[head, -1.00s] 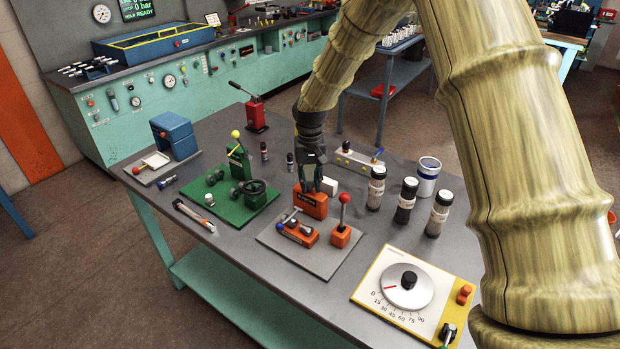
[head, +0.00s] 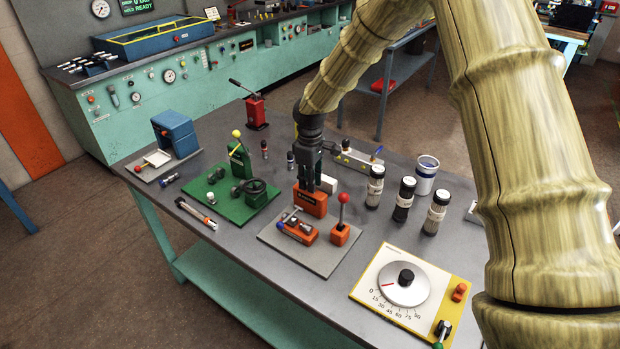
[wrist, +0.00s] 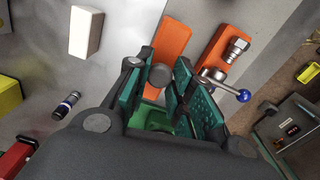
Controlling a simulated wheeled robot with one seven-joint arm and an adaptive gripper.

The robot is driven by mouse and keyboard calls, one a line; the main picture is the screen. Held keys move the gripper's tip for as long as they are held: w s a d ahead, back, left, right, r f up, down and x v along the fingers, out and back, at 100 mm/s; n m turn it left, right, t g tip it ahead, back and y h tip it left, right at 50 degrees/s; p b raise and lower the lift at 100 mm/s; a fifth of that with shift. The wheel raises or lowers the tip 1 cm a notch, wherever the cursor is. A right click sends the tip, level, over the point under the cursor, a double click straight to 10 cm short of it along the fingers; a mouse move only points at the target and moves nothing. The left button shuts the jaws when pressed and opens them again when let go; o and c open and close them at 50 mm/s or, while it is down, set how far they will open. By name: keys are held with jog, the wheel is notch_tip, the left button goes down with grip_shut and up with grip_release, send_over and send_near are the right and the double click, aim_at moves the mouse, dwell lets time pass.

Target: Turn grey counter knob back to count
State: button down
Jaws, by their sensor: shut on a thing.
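The grey counter knob (wrist: 159,75) is a small round grey cap on an orange counter block (wrist: 172,44). In the wrist view it sits between the two green-padded fingers of my gripper (wrist: 161,72), near their tips. My gripper (head: 313,184) is shut on the knob and points down from above. In the head view the orange counter block (head: 310,204) stands upright at the back of a grey plate (head: 287,250), and my fingers hide the knob. The count on the block is too small to read.
A white block (head: 328,184) stands close behind. Sample bottles (head: 404,199) stand to the right, and a green-plated valve stand (head: 238,187) to the left.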

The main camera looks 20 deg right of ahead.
jog(key=n, duration=0.3)
jog(key=shift+s+f+n+p, duration=0.15)
jog(key=shift+n+p, duration=0.15)
jog(key=shift+p, duration=0.1)
jog(key=shift+n+p, duration=0.4)
jog(key=shift+n, duration=1.5)
jog(key=c, duration=1.2)
grip_release()
jog(key=shift+d, duration=0.1)
notch_tip(320, 180, up, 12)
